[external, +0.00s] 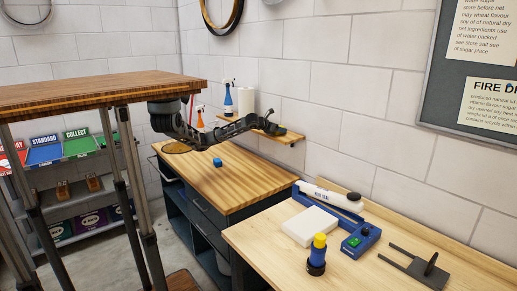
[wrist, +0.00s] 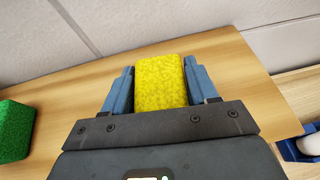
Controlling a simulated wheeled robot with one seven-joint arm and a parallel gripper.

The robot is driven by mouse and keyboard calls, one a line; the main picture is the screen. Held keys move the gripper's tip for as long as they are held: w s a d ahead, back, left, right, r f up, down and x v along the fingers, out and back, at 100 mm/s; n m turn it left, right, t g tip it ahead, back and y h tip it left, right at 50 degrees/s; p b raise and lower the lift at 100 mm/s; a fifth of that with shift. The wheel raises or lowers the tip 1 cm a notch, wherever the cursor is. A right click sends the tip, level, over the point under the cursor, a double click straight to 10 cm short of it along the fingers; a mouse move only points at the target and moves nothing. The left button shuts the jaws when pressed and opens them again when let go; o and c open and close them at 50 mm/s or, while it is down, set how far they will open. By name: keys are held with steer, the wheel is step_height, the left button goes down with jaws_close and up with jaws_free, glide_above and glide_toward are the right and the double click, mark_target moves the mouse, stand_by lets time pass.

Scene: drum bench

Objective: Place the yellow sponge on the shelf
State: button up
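The yellow sponge (wrist: 160,84) is between the two blue-grey fingers of my gripper (wrist: 160,86) in the wrist view. Both fingers appear to press against its sides. The wooden shelf (wrist: 232,72) lies directly beneath it; whether the sponge touches the shelf I cannot tell. In the external view, my arm reaches over the small wall shelf (external: 292,138), with my gripper (external: 279,130) small and dark at its right part. The yellow sponge cannot be made out there.
A green sponge (wrist: 15,129) lies left of my gripper. A blue block (external: 217,161) lies on the drawer bench. A spray bottle (external: 228,99) and a paper roll (external: 245,101) stand by the wall. A sealer (external: 342,201) sits on the right bench.

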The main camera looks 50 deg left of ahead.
steer(key=o, duration=0.4)
steer(key=shift+s+r, duration=0.15)
steer(key=shift+r, duration=0.2)
steer(key=p+v, duration=0.1)
steer(key=v, duration=1)
steer(key=shift+s+p, duration=0.3)
